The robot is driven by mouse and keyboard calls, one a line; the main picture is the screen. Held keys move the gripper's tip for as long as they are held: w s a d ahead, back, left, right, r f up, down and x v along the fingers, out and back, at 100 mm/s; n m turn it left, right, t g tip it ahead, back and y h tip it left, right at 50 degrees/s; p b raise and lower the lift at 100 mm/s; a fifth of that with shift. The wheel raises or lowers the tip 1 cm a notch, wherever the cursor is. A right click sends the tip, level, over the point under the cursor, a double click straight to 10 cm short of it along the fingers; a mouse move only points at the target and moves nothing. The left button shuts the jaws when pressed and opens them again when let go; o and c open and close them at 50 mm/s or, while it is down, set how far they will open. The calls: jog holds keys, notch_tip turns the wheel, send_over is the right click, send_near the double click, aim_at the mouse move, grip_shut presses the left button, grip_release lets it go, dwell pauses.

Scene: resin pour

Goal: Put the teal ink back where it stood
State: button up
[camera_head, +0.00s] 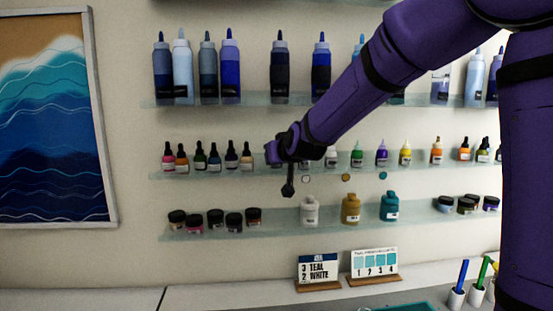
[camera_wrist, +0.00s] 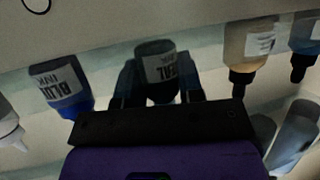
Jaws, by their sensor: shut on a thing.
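The teal ink (camera_wrist: 155,63) is a small dropper bottle in the wrist view, which looks upside down. Its label is partly readable, ending in "EAL INK". My gripper (camera_wrist: 157,82) is shut on it, one finger on each side. In the head view my gripper (camera_head: 285,150) is at the middle shelf (camera_head: 225,171), left of the white dropper bottle (camera_head: 331,156). The teal ink is hidden there. I cannot tell whether its base touches the shelf.
The blue ink (camera_wrist: 60,88) stands close on one side in the wrist view, and a tan bottle (camera_wrist: 248,45) on the other. Larger bottles (camera_head: 230,70) line the upper shelf. Jars (camera_head: 235,222) and squat bottles (camera_head: 351,209) stand on the lower shelf.

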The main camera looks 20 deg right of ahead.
jog(key=shift+f, duration=0.4)
jog(key=o, duration=0.9)
jog(key=shift+r, duration=0.15)
jog(key=shift+r, duration=0.15)
jog(key=a+v, duration=0.1)
jog(key=v, duration=1)
jog(key=s+d+f+g, duration=0.2)
jog(key=s, duration=0.8)
jog(key=s+d+f+g, duration=0.2)
jog(key=s+g, duration=0.1)
jog(key=s, duration=0.7)
jog(key=s+d+f+m+g+h, duration=0.1)
jog(key=s+d+f+g, duration=0.1)
jog(key=s, duration=0.8)
jog(key=shift+d+f+g, duration=0.2)
jog(key=shift+d+g, duration=0.3)
jog(key=shift+g, duration=0.1)
